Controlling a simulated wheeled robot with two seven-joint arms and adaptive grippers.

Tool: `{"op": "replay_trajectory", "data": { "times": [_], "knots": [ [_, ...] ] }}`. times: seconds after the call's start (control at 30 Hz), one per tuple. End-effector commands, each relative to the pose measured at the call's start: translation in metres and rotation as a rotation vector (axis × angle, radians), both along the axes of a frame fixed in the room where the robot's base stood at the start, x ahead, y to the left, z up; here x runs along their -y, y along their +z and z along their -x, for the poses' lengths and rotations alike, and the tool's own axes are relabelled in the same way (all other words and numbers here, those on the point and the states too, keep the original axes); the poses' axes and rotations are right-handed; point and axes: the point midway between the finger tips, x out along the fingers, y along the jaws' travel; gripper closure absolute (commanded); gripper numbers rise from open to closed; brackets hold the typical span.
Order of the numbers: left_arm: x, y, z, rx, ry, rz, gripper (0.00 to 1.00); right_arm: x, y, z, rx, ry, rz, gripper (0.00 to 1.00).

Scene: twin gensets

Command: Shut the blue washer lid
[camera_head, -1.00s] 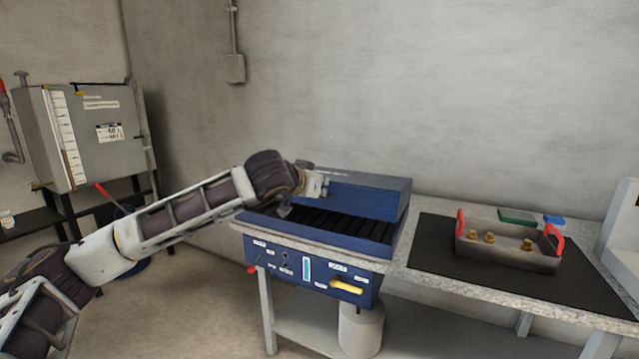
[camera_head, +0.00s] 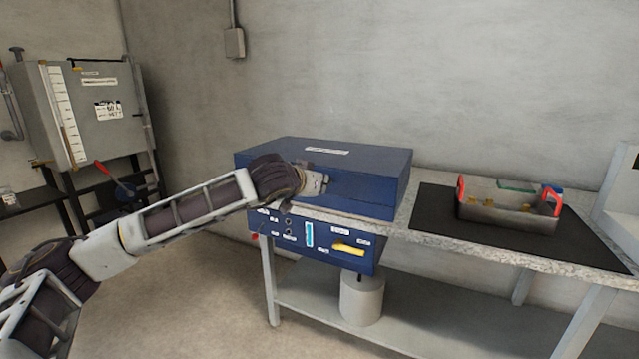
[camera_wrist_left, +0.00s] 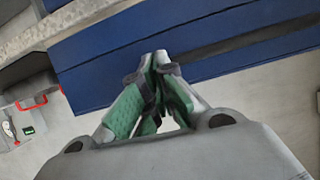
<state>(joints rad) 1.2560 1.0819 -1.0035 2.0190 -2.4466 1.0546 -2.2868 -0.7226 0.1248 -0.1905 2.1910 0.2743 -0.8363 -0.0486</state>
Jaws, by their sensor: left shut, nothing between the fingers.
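The blue washer lid (camera_head: 325,160) lies flat over the top of the blue washer (camera_head: 325,257) in the head view, with no opening visible from this side. My left gripper (camera_head: 318,183) is at the lid's front face, and the wrist hides part of that face and the front left corner. In the left wrist view my left gripper (camera_wrist_left: 158,70) is shut and empty, its tips at or very near the blue surface (camera_wrist_left: 110,65). I cannot tell whether they touch. My right gripper is not in view.
A grey metal tray (camera_head: 505,220) with red handles sits on a black mat (camera_head: 425,220) on the bench right of the washer. A grey bucket (camera_head: 361,298) stands under the washer. A grey cabinet (camera_head: 105,110) stands at the left wall.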

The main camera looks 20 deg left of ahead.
Motion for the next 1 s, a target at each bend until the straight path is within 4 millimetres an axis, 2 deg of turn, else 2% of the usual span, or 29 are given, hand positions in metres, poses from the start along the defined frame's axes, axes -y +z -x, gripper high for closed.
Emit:
{"op": "replay_trajectory", "data": {
  "times": [0.57, 1.0],
  "knots": [
    [0.0, 0.0, 0.0, 0.001, -0.001, 0.0, 1.0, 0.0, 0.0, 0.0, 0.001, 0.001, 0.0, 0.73],
    [-0.002, 0.022, 0.001, 0.001, 0.0, 0.0, 1.0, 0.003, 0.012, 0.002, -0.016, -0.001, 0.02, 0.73]
  ]
}}
